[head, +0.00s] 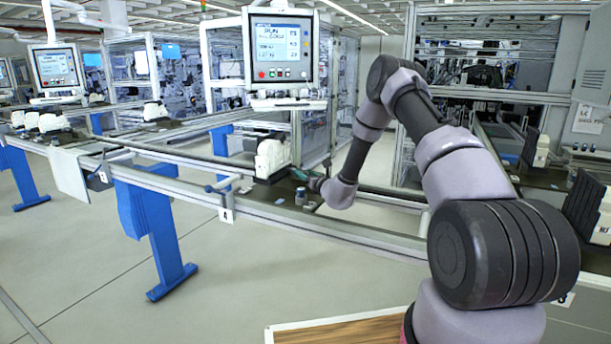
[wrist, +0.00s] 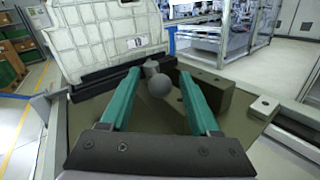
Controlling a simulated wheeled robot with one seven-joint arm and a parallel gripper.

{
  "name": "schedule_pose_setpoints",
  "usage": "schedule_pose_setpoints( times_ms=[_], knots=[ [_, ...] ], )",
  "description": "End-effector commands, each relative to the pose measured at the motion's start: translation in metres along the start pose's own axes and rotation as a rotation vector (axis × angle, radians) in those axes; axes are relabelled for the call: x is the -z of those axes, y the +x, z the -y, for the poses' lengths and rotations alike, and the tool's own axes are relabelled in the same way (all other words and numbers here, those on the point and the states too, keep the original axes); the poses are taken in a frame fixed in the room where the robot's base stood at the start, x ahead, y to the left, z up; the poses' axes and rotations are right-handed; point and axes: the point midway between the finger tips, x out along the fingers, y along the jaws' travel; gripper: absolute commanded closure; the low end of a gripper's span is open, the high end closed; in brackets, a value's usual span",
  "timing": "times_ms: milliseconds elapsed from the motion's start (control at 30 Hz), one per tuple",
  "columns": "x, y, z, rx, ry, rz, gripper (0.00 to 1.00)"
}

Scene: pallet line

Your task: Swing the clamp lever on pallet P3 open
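In the wrist view my gripper (wrist: 159,76) is open, its two teal fingers spread apart. A grey ball knob (wrist: 158,84), seemingly the end of the clamp lever, is between the fingers with a gap on each side. Behind it a dark clamp bar (wrist: 105,82) runs along the foot of a white ribbed part (wrist: 105,38) on the pallet (wrist: 90,112). The small label on the white part is too small to read surely. In the head view the white part (head: 271,157) stands on the line and my gripper (head: 303,175) is low beside its right side.
A brown block (wrist: 208,90) is close to the right finger. In the head view, a rail (head: 330,229) runs along the line's front. A control screen (head: 281,48) hangs above the pallet, and other white parts (head: 50,121) stand farther left.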

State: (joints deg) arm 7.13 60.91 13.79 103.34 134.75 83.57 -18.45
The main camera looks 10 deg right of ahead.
Motion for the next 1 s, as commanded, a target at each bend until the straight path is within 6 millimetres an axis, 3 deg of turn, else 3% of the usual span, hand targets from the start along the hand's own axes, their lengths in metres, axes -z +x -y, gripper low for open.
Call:
schedule_pose_setpoints(
  times_ms=[233, 700, 1000],
  knots=[
    [0.0, -0.012, 0.001, 0.001, 0.0, -0.002, 0.38],
    [0.001, -0.097, 0.0, 0.0, 0.0, -0.002, 0.38],
    [0.0, -0.108, 0.0, 0.0, 0.0, 0.001, 0.38]
  ],
)
